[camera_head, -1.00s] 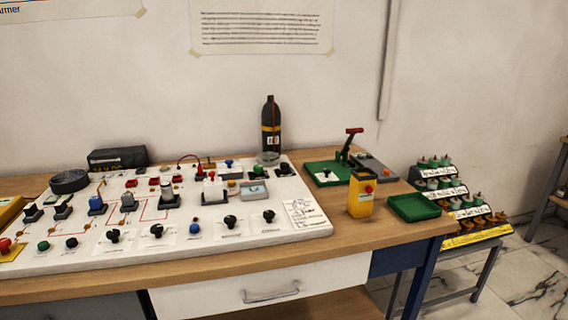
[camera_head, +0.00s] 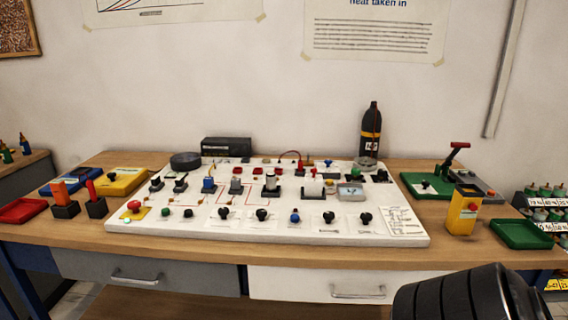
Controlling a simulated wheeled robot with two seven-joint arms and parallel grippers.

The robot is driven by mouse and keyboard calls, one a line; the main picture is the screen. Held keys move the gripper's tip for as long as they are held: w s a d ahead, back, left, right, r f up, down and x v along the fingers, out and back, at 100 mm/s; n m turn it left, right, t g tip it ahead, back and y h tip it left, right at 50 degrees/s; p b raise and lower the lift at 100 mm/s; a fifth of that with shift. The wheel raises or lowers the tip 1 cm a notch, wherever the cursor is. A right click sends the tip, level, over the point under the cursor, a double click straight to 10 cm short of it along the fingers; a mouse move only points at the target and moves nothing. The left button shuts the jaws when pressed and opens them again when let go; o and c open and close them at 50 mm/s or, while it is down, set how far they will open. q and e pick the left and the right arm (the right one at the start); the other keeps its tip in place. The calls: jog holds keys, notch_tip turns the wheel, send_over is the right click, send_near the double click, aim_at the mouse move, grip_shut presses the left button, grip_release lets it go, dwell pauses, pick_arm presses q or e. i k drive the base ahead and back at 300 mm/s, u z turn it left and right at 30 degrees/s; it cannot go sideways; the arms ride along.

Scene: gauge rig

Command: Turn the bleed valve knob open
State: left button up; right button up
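A white gauge rig panel (camera_head: 165,232) lies on the wooden table, in the middle of the head view. Along its front edge is a row of knobs: a black knob (camera_head: 261,214), a blue knob (camera_head: 294,215), and at the right end black knobs (camera_head: 328,217) and (camera_head: 366,218). A green knob (camera_head: 165,211) is toward the left. The labels are too small to read, so I cannot tell which knob is the bleed valve. Neither gripper is in view. A dark ribbed part of my own arm shows at the bottom right, apart from the panel.
A black bottle (camera_head: 371,135) stands behind the panel. To the right are a green base with a red-handled lever (camera_head: 459,147), a yellow box (camera_head: 461,212) and a green tray (camera_head: 521,235). At left are a red tray (camera_head: 22,210) and upright handles (camera_head: 94,198).

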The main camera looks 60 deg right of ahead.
aim_at(382, 172)
jog(key=u, duration=1.15)
jog(key=k, duration=2.4)
jog(key=z, duration=1.25)
